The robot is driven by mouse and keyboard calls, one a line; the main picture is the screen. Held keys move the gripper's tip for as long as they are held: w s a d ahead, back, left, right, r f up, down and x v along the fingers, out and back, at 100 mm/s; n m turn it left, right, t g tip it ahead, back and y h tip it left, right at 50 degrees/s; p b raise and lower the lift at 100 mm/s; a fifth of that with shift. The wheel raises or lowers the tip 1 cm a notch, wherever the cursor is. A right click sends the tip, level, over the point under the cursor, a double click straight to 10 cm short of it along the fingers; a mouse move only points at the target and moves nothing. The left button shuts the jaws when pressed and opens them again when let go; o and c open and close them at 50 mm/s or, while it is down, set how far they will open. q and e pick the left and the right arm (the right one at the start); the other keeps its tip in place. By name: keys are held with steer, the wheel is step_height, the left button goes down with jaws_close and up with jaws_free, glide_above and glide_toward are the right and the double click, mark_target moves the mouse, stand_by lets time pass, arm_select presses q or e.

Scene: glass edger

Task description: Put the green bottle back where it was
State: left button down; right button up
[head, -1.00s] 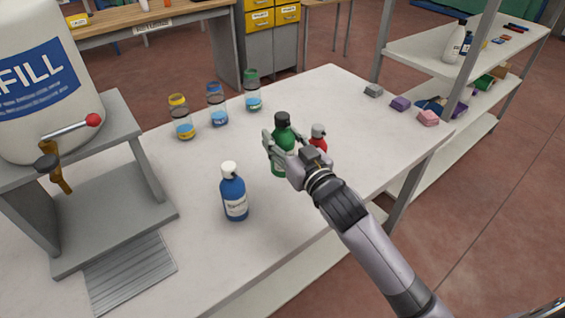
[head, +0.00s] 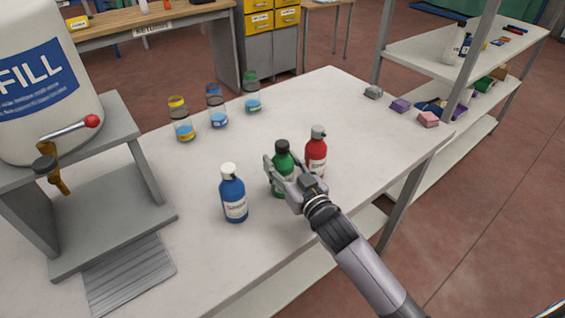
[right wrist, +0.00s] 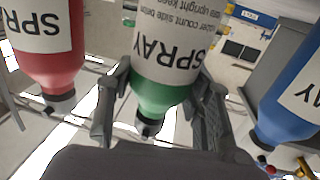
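The green bottle (head: 281,181) has a black cap and a white label. It is upright at the table's front part, between the blue bottle (head: 233,196) and the red bottle (head: 316,150), and appears to rest on the tabletop. My right gripper (head: 279,177) is around it, one finger on each side. In the right wrist view the green bottle (right wrist: 158,92) appears upside down between both fingers, which look closed against its sides. The red bottle (right wrist: 50,62) and blue bottle (right wrist: 285,105) flank it there, apart from the fingers. My left gripper is out of view.
Three jars with yellow (head: 182,120), blue (head: 217,107) and green (head: 252,93) lids stand at the back of the table (head: 190,235). A grey stand with a large refill container (head: 42,85) is at left. Sponges (head: 428,119) lie at the right end. The table's middle is clear.

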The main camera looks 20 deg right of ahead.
steer(key=o, duration=0.4)
steer(key=shift+r, duration=0.1)
steer(key=shift+s, duration=0.1)
steer(key=s, duration=0.4)
steer(key=s+d+b, duration=0.1)
steer(key=s, duration=0.2)
steer(key=s+d, duration=0.1)
steer(key=s, duration=0.3)
steer(key=shift+s+d+r+b, duration=0.1)
steer(key=shift+s+d+b, duration=0.05)
steer(key=shift+s+b, duration=0.2)
